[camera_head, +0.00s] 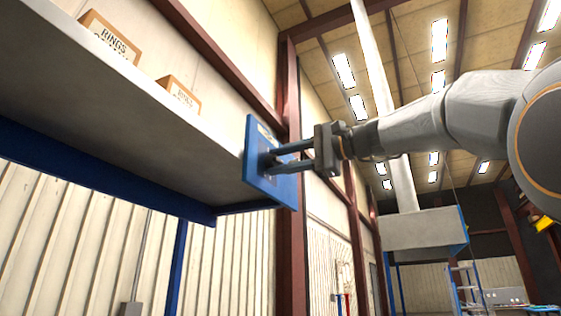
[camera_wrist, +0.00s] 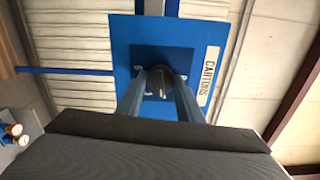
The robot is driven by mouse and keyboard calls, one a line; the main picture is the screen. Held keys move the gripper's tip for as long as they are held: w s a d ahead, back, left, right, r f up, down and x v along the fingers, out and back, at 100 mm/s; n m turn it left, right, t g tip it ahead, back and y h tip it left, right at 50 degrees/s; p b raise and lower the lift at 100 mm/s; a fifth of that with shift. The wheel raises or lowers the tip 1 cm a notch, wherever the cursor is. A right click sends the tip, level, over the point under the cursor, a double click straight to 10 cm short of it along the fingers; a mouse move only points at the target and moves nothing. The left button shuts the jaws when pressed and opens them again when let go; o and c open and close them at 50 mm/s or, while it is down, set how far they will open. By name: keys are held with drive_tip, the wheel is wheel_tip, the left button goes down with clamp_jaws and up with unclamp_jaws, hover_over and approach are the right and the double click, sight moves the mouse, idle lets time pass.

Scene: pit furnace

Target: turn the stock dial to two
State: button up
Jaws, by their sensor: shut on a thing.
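The stock dial is a dark round knob (camera_wrist: 161,87) on a blue plate (camera_wrist: 125,45) with a white label reading "CARTONS". A small pale mark shows on the knob's face; no numbers are legible around it. In the head view the blue plate (camera_head: 254,178) is fixed at the end of the shelf, and the knob is mostly hidden by the fingers. My gripper (camera_head: 270,160) reaches in from the right. In the wrist view its two fingers (camera_wrist: 160,82) are shut on the knob, one on each side.
A long shelf (camera_head: 130,120) on blue supports carries cardboard boxes (camera_head: 108,38) labelled "RINGS". A dark red column (camera_head: 291,230) stands just behind the plate. Red and blue gauges (camera_wrist: 12,133) show at lower left in the wrist view.

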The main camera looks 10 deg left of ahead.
drive_tip(key=o, duration=1.1)
drive_tip(key=shift+c, duration=0.2)
drive_tip(key=b+v, duration=0.2)
drive_tip(key=v, duration=0.5)
drive_tip(key=shift+d, duration=0.4)
drive_tip(key=shift+s, duration=0.1)
